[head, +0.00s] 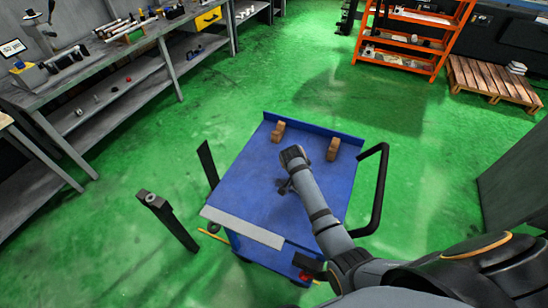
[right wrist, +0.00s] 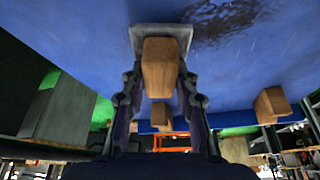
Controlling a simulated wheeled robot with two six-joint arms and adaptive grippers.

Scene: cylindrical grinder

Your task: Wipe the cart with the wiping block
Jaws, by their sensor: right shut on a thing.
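The blue cart (head: 245,195) stands in the middle of the head view, its flat top facing up. My right gripper (head: 286,186) is low over the middle of the top. In the right wrist view my right gripper (right wrist: 160,85) is shut on the wiping block (right wrist: 160,65), a wooden grip with a grey pad (right wrist: 160,31). The pad is at the blue surface; I cannot tell whether it presses on it. A dark smear (right wrist: 215,25) lies on the surface beside the pad. The block is mostly hidden in the head view. My left gripper is not in view.
Two wooden blocks (head: 278,131) and (head: 333,149) stand at the cart's far side. A black handle (head: 378,190) loops out at the right. Dark upright posts (head: 170,222) stand left of the cart. A grey workbench (head: 120,50) is at left.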

